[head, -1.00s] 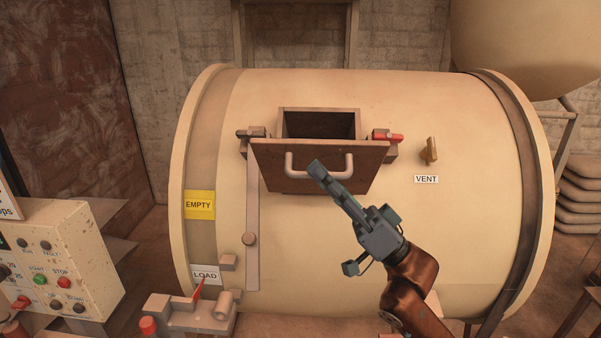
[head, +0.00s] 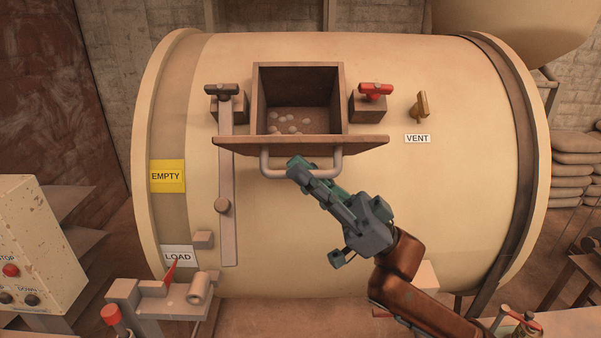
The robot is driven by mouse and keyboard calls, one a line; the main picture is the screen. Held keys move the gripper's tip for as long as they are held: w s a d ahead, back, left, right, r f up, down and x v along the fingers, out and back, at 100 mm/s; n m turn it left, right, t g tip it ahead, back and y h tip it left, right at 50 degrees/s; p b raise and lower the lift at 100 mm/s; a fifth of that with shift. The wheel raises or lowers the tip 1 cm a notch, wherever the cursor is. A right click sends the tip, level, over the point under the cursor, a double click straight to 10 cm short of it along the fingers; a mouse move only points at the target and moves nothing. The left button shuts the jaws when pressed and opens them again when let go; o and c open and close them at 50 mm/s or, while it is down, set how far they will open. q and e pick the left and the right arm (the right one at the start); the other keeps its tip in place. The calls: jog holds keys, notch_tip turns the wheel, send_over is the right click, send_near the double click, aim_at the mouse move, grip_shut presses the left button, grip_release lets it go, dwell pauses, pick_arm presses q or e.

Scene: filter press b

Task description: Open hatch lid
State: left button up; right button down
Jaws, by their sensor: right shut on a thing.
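The hatch lid (head: 238,143) is a brown plate on the front of the cream drum (head: 330,215). It is swung down and seen almost edge-on, below the square hatch opening (head: 300,90). Inside the opening, several pale round lumps lie on brown material. A U-shaped handle (head: 264,165) sticks out from the lid's near side. My right gripper (head: 300,172) is at the handle's lower bar, shut on it; the fingers hide part of the bar. My left gripper is not in view.
A red-handled clamp (head: 375,91) is right of the opening, a dark-handled one (head: 221,91) left, above a long vertical bar (head: 226,180). A brass vent valve (head: 422,104) sits further right. A control box (head: 40,250) and a red-tipped lever fixture (head: 165,297) stand at lower left.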

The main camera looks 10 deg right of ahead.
jog(key=c, duration=2.3)
grip_release()
jog(key=v, duration=1.2)
jog(key=shift+w, duration=0.2)
